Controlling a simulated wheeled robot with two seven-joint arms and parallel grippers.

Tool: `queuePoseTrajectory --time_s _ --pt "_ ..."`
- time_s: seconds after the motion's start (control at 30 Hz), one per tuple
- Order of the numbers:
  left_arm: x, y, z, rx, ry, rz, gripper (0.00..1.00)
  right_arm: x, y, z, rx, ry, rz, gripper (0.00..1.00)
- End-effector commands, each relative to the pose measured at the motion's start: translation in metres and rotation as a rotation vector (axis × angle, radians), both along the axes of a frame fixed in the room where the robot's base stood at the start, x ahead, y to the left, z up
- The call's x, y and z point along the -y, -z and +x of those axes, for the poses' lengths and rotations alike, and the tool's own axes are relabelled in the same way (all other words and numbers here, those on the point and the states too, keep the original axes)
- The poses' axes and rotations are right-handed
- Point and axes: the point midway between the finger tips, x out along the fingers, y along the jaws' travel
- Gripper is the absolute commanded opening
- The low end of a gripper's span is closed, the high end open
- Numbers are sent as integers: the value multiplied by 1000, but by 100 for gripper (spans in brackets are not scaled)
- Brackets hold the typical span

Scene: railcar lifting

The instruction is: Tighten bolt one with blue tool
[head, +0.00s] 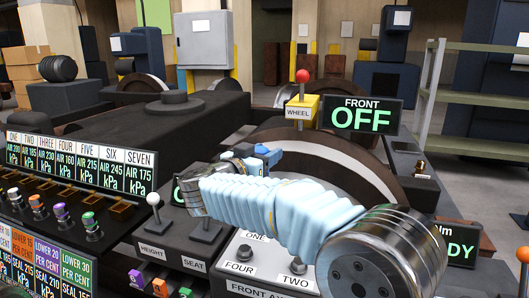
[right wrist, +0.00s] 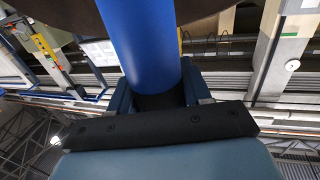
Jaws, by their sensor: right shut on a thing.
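My right arm reaches in from the lower right of the head view, over the front axle panel (head: 233,284). Its right gripper (head: 258,157) is beyond the pale blue sleeve and partly hidden by it. In the right wrist view the jaws (right wrist: 155,96) are shut on the blue tool (right wrist: 140,40), a thick blue cylinder. The tool's far end is out of that view. The panel's label ONE shows just under my arm, and bolt one itself is hidden behind the arm. Bolts four (head: 245,252) and two (head: 298,267) show on the panel. My left gripper is not in view.
Behind the arm stand a wheel (head: 349,176), a red-knobbed wheel lever (head: 302,95) and a sign (head: 360,116) reading FRONT OFF. Height (head: 153,210) and seat (head: 206,230) levers stand left of the panel. A rack of pressure cards (head: 82,165) lies further left.

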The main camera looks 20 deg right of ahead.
Motion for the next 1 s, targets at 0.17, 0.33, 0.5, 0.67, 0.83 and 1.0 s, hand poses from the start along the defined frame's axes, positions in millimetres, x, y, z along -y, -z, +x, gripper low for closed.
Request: queuePoseTrajectory --time_s 0.17,0.33,0.5,0.67,0.83,1.0 --pt "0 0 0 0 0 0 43 0 -1 0 1 0 0 6" --pt "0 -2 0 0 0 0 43 0 -2 0 1 0 -1 6" --pt "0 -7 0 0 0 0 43 -2 -2 -1 0 0 -1 6" --pt "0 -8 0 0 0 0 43 -3 -1 -2 1 0 -1 6" --pt "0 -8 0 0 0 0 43 -3 -1 -2 1 0 -1 6" --pt "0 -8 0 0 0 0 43 -3 -1 -2 1 0 -1 6"
